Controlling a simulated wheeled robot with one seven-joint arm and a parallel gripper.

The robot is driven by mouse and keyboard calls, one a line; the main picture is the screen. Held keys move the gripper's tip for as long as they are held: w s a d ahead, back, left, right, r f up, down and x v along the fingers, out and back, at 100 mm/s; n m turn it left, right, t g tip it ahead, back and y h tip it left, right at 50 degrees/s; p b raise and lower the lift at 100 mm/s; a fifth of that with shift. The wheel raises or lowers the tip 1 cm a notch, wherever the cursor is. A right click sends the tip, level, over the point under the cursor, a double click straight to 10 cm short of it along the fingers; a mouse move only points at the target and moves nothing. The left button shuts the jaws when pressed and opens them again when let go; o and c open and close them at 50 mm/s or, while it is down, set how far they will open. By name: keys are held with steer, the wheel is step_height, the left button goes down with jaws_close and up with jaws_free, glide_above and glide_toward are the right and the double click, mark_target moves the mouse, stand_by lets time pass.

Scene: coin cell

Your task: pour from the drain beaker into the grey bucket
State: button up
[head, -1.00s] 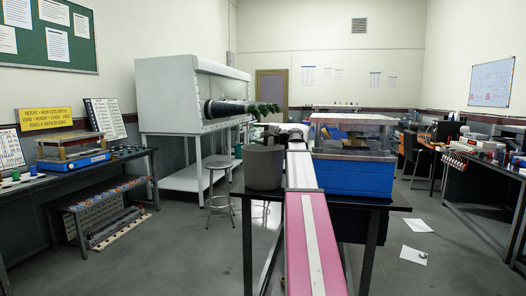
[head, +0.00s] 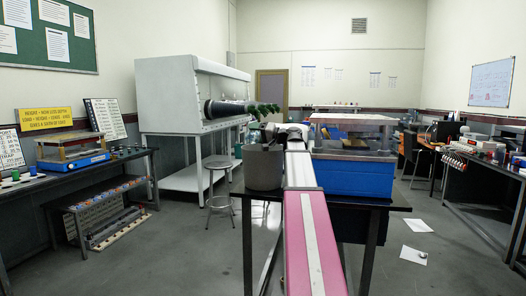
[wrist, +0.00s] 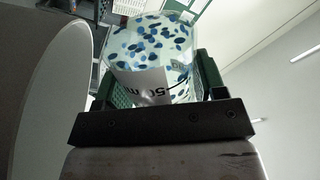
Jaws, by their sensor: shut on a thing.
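The drain beaker (wrist: 152,50) is clear, with many blue spots and a white label; it fills the upper middle of the wrist view. My gripper (wrist: 155,95) is shut on it, with green jaws on either side. The grey bucket (head: 263,168) stands at the near left of the table in the head view. Its pale opening (wrist: 52,105) is close beside the beaker in the wrist view. Bucket and room look rolled over there, so the beaker appears well tilted. In the head view my gripper (head: 270,131) is over the bucket; the beaker is hard to make out. Pouring cannot be seen.
A blue box with a clear cover (head: 352,170) stands on the table right of my arm. A stool (head: 220,185) and a white hood (head: 185,100) stand behind left. Side benches line the room, and papers (head: 416,225) lie on the floor.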

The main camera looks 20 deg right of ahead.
mark_target(257, 138)
steer(key=shift+f+n, duration=0.35)
steer(key=shift+n, duration=0.55)
steer(key=shift+s+r+n, duration=0.1)
steer(key=shift+r+n, duration=0.15)
steer(key=shift+n, duration=0.55)
steer(key=shift+s+a+f+n+b, duration=0.2)
steer(key=shift+s+a+n+b, duration=0.1)
steer(key=shift+n, duration=0.3)
steer(key=shift+s+a+f+n+b, duration=0.2)
steer(key=shift+s+a+n, duration=0.1)
steer(key=shift+n, duration=0.3)
steer(key=shift+s+a+r+n+g, duration=0.15)
steer(key=shift+s+a+r+n, duration=0.05)
steer(key=shift+n, duration=0.3)
steer(key=shift+s+a+r+n+g, duration=0.15)
steer(key=shift+r+n, duration=0.05)
steer(key=shift+n, duration=0.3)
steer(key=shift+s+a+f+n, duration=0.3)
steer(key=shift+f+n, duration=0.05)
steer(key=shift+n, duration=0.55)
steer(key=shift+s+a+f+n, duration=0.3)
steer(key=shift+f+n, duration=0.05)
steer(key=shift+n, duration=0.55)
steer(key=shift+r, duration=3)
